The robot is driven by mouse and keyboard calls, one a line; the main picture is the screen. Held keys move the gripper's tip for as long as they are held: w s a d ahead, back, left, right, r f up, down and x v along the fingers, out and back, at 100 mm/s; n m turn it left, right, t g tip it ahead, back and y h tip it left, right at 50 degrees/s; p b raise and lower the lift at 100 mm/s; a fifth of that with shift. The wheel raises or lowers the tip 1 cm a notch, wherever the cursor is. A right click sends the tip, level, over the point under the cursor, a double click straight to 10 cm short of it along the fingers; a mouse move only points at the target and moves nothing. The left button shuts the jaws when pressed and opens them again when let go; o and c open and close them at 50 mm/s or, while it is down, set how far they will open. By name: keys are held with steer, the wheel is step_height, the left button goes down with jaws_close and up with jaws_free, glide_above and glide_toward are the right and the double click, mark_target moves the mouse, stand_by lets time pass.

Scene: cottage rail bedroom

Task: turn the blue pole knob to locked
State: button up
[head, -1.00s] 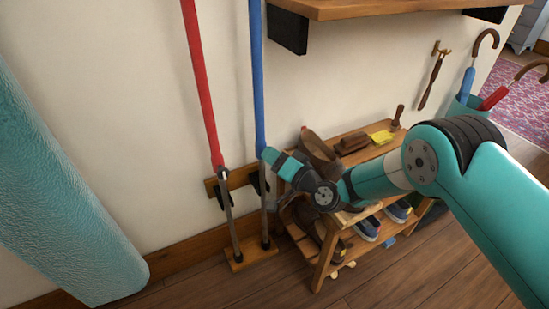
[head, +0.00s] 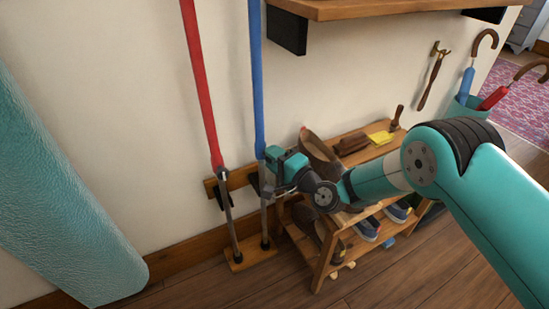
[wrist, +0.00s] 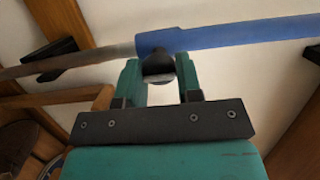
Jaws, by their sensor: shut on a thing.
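The blue pole (head: 258,80) stands upright near the wall, with a grey lower shaft below its blue sleeve. In the wrist view the blue pole (wrist: 235,36) crosses the top of the picture. Its dark knob (wrist: 158,66), with a pale lower face, sits at the sleeve's end where the grey shaft begins. My gripper (wrist: 158,76) is shut on the knob, one teal finger on each side. In the head view my gripper (head: 268,163) is at the blue sleeve's lower end and hides the knob. Lock marks cannot be made out.
A red pole (head: 200,90) stands close to the left in the same wooden rack (head: 237,266). A shoe rack (head: 318,275) with shoes and brushes is right beside my gripper. A wooden shelf (head: 380,8) is above. A large teal padded shape (head: 60,200) is at the left.

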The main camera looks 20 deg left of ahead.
stand_by(0.5)
steer(key=o, duration=0.9)
steer(key=shift+o, duration=0.2)
steer(key=b+v, duration=1.7)
steer(key=b, duration=0.2)
steer(key=shift+s+d, duration=0.2)
steer(key=shift+r, duration=0.1)
